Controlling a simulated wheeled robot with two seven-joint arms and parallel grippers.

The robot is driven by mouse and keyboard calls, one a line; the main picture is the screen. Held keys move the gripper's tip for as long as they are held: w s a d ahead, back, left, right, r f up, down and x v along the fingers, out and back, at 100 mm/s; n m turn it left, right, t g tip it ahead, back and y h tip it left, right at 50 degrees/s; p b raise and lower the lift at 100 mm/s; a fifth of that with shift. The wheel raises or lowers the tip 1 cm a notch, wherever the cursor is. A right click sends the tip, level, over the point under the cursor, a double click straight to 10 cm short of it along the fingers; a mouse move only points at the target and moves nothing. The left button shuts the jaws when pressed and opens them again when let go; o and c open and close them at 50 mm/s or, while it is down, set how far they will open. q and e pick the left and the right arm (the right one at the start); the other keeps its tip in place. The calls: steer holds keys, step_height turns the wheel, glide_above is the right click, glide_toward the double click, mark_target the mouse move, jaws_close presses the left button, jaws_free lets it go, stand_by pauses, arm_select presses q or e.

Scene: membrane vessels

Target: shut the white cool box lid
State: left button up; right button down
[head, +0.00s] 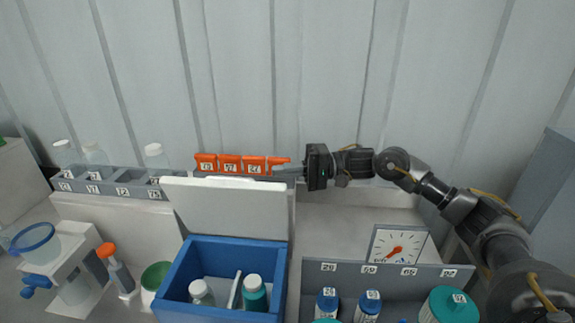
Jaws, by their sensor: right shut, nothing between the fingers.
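The cool box (171,287) has a blue body with its top open. Its white lid (232,207) stands up and tilts back from the rear edge of the box. Inside are a clear bottle (201,293) and a teal bottle (255,295), both with white caps, and a thin pale divider (235,290). My right gripper (279,172) is shut and empty, reaching in from the right close to the lid's upper right corner. I cannot tell whether it touches the lid. My left gripper is not in view.
Behind the lid a grey rack holds numbered orange pieces (229,163) close to my right gripper. A grey rack with bottles (123,181) stands left. At right, a grey tray (388,275) holds blue and teal containers, with a dial gauge (397,247) behind.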

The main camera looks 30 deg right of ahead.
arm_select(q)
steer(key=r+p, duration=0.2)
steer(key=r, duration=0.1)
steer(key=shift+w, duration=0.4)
arm_select(e)
steer(key=x, duration=0.7)
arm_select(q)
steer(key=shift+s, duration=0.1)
arm_select(e)
steer(key=shift+d, duration=0.15)
